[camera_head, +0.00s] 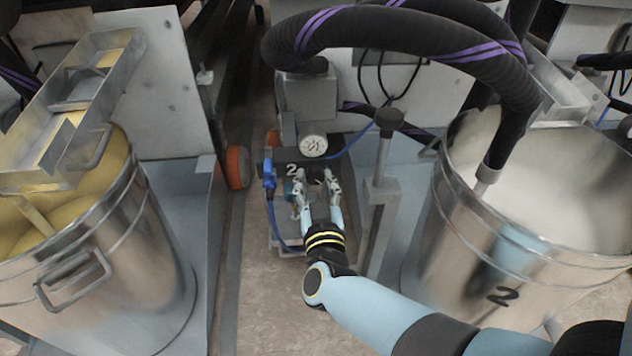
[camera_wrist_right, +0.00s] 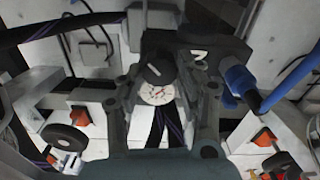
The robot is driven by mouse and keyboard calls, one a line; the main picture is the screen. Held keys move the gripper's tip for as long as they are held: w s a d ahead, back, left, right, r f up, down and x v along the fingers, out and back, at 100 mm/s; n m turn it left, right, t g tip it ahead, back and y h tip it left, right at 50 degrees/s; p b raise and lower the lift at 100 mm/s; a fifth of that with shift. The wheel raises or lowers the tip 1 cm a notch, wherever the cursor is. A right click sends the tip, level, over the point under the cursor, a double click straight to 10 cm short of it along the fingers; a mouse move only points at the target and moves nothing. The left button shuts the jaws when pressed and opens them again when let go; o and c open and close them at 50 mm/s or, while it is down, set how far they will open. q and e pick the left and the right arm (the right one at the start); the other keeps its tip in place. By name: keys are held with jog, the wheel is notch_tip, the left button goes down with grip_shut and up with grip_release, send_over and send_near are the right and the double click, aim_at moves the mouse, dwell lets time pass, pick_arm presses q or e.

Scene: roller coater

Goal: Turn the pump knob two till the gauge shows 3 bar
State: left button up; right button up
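The pump with a white "2" label (camera_head: 291,170) stands between two metal drums. Its round white gauge (camera_head: 313,145) faces up; it also shows in the right wrist view (camera_wrist_right: 157,94), where the needle reading is too small to tell. A dark knob (camera_wrist_right: 158,71) with a pale mark sits beside the gauge in the wrist view. My right gripper (camera_head: 316,176) is open, its two fingers on either side of the knob. I cannot tell whether the fingers touch it. My left gripper is not in view.
A drum marked 2 (camera_head: 503,297) with white contents stands right, a black hose (camera_head: 400,30) running into it. A drum with yellow contents (camera_head: 110,240) stands left. An upright post (camera_head: 380,165) stands close right.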

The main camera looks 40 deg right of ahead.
jog(key=c, duration=0.5)
